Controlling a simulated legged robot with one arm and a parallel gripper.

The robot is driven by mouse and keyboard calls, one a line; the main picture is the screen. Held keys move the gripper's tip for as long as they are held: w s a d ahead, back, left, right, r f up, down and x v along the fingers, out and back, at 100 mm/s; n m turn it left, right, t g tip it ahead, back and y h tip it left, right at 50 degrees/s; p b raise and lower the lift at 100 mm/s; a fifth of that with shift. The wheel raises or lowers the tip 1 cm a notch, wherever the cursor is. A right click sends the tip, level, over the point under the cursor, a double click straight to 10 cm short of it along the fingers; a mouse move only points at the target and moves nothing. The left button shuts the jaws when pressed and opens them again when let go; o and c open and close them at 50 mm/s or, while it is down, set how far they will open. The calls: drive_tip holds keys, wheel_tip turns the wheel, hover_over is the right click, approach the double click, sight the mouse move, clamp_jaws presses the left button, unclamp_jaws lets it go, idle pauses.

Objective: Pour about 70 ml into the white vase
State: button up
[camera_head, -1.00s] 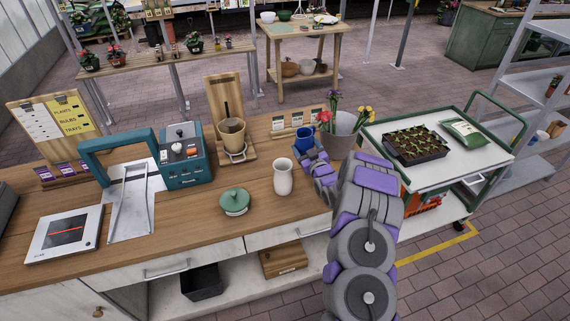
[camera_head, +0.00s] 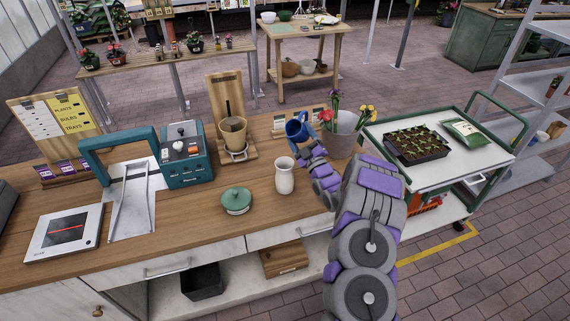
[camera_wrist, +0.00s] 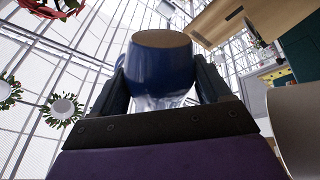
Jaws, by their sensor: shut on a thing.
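The white vase (camera_head: 284,176) stands upright on the wooden bench, open at the top. My gripper (camera_head: 307,134) is shut on a blue cup (camera_head: 296,128) and holds it above the bench, behind and slightly right of the vase. The cup also shows in the wrist view (camera_wrist: 162,62), between the two fingers (camera_wrist: 160,88). The cup looks somewhat tilted, and it is apart from the vase. Its contents are not visible.
A grey bucket of flowers (camera_head: 341,136) stands close right of the cup. A brown pot on a wooden stand (camera_head: 232,134) and a teal machine (camera_head: 184,153) are further left. Bare bench lies around the vase.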

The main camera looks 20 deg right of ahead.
drive_tip(key=shift+r+n+t+y, duration=0.3)
drive_tip(key=shift+n+y, duration=0.2)
drive_tip(key=shift+n, duration=0.1)
drive_tip(key=shift+d+f+n+y+b, duration=0.15)
drive_tip(key=shift+d+n+y+b, duration=0.2)
drive_tip(key=shift+n, duration=0.35)
drive_tip(key=shift+y, duration=0.25)
drive_tip(key=shift+a+n, duration=0.2)
drive_tip(key=shift+n, duration=0.2)
drive_tip(key=shift+f+n+y, duration=0.15)
drive_tip(key=shift+n+y, duration=0.15)
drive_tip(key=shift+d+f+n+y+b, duration=0.2)
drive_tip(key=shift+f+n+y+b, duration=0.5)
drive_tip(key=shift+f, duration=0.45)
drive_tip(key=shift+w+a+f+n+b, duration=0.1)
drive_tip(key=shift+f+n+b, duration=0.25)
drive_tip(key=shift+n, duration=0.15)
drive_tip(key=shift+f+y, duration=0.25)
drive_tip(key=shift+y, duration=0.05)
drive_tip(key=shift+r+n+y+b, duration=0.3)
drive_tip(key=shift+n+y, duration=0.25)
drive_tip(key=shift+n, duration=0.3)
drive_tip(key=shift+r+n+y+b, duration=0.15)
drive_tip(key=shift+n+y+b, duration=0.15)
drive_tip(key=shift+n+y, duration=0.4)
